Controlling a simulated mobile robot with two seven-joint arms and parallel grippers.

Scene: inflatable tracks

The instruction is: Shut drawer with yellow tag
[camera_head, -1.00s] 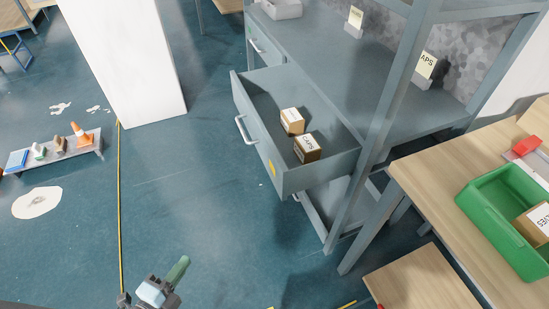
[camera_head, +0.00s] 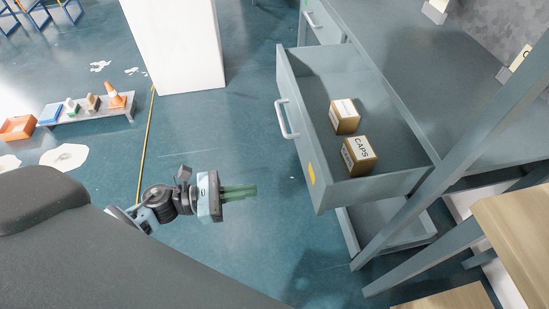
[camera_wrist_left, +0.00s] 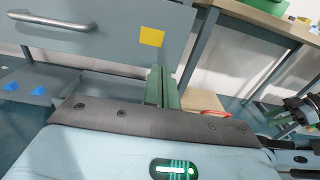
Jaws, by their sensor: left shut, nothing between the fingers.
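The grey drawer (camera_head: 300,150) with the yellow tag (camera_head: 311,173) is pulled out of the grey workbench. Two small boxes, one marked CAPS (camera_head: 357,156) and another box (camera_head: 344,117), lie inside it. Its handle (camera_head: 286,119) is on the front face. My left gripper (camera_head: 254,191) is shut and empty, in front of the drawer and apart from it in the head view. In the left wrist view, the green fingers (camera_wrist_left: 162,88) are together just below the yellow tag (camera_wrist_left: 151,37), with the handle (camera_wrist_left: 52,20) to the left.
A lower open tray or drawer (camera_head: 385,235) sits under the yellow-tagged one. A wooden table (camera_head: 518,225) stands at the right. A white pillar (camera_head: 175,45) and a low shelf with a cone (camera_head: 115,97) stand at the left. Floor in front of the drawer is clear.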

